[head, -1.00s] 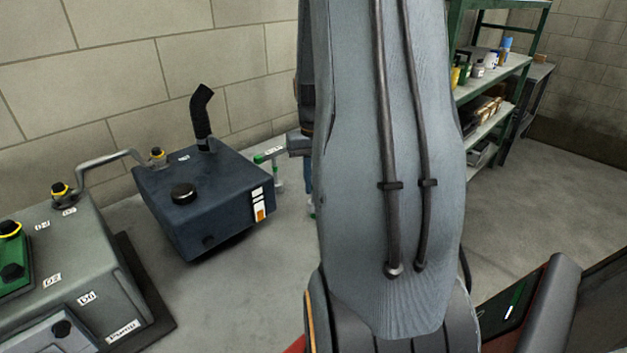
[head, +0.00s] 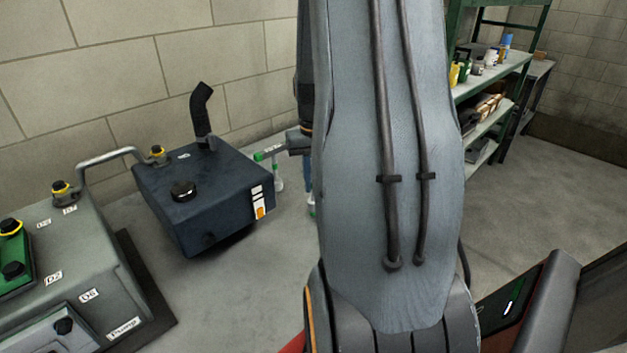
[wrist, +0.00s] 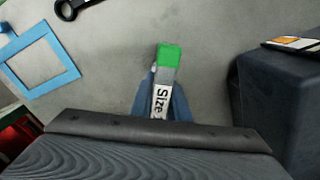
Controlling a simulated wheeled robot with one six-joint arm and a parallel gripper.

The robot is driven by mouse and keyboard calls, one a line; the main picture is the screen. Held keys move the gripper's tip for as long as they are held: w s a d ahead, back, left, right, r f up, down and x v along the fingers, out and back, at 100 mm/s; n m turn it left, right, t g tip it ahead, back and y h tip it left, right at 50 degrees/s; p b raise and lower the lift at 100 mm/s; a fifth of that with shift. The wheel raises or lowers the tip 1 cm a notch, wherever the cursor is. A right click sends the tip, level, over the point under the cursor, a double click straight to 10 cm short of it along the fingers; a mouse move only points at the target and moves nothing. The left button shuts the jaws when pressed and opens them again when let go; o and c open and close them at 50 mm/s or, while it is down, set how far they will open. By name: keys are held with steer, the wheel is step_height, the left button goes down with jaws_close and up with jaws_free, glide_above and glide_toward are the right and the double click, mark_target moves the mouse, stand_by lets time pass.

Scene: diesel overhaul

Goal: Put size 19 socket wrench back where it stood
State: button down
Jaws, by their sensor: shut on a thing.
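My gripper (head: 291,146) is shut on a socket wrench (head: 260,157) with a green-ended crossbar and a pale label. Its shaft hangs down beside the dark blue tank, with a green lower end. In the wrist view the wrench (wrist: 168,58) shows its green end and a label reading "Size"; the number is hidden. Bluish gripper fingers (wrist: 163,104) flank the bar in that view. My arm hides most of the gripper in the head view. I cannot tell whether the wrench's lower end touches the grey surface.
The dark blue tank (head: 205,195) stands close left of the wrench. A grey pump unit (head: 75,255) is farther left. A blue frame (wrist: 38,62) and a dark ring spanner (wrist: 67,9) lie on the grey surface. A green shelf (head: 492,80) stands at right.

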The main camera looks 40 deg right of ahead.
mark_target(313, 165)
steer(key=shift+f+b, duration=0.4)
steer(key=shift+f, duration=0.6)
steer(key=c, duration=1)
jaws_free()
steer(key=shift+c, duration=0.2)
step_height(313, 165, up, 9)
steer(key=p, duration=0.7)
